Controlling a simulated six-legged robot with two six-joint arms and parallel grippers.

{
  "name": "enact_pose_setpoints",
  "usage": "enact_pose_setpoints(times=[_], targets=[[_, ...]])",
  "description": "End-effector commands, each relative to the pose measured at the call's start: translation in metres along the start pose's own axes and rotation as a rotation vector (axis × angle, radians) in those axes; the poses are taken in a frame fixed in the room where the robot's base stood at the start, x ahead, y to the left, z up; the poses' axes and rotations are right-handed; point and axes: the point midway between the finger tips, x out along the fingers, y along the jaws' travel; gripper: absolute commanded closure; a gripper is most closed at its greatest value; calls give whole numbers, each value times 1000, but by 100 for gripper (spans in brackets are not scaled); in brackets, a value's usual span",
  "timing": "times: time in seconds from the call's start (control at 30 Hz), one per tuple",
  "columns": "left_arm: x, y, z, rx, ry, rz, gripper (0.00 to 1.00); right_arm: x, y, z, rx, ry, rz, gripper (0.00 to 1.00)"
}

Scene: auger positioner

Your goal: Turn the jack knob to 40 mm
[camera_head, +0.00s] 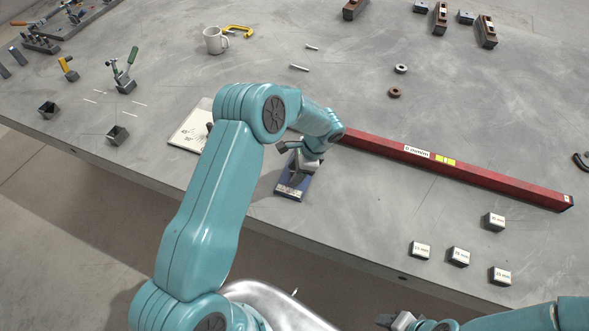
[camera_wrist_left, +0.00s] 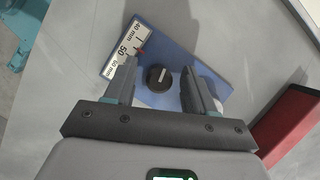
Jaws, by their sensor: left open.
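The jack has a blue base (camera_head: 291,190) on the table, partly covered by my left gripper (camera_head: 300,162) in the head view. In the left wrist view the blue plate (camera_wrist_left: 182,62) bears a black round knob (camera_wrist_left: 158,77) with a white line. The white scale (camera_wrist_left: 122,52) reads 40 mm, 50 and 60 mm, with a small red mark near the 50; its exact reading is unclear. My left gripper (camera_wrist_left: 163,68) is open, one finger on each side of the knob, with visible gaps. My right gripper (camera_head: 398,321) is at the bottom edge, its jaws unclear.
A long red bar (camera_head: 455,170) runs right from behind my left gripper; its side shows in the wrist view (camera_wrist_left: 290,125). A white angle plate (camera_head: 188,132) lies left of the jack. Labelled blocks (camera_head: 459,256) stand front right. A mug (camera_head: 215,41) stands at the back.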

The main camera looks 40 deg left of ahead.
Motion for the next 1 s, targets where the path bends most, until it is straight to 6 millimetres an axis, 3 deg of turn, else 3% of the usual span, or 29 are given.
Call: enact_pose_setpoints(times=[0.33,0.5,0.77,1.0], targets=[[5,0,0,0,0,-1,49,-1,0,0,0,0,0,57],[4,0,0,0,1,-1,100,-1,0,0,0,0,0,57],[5,0,0,-15,1,5,100,2,1,0,0,0,0,57],[7,-1,-2,-111,3,43,100,18,7,0,0,0,0,57]])
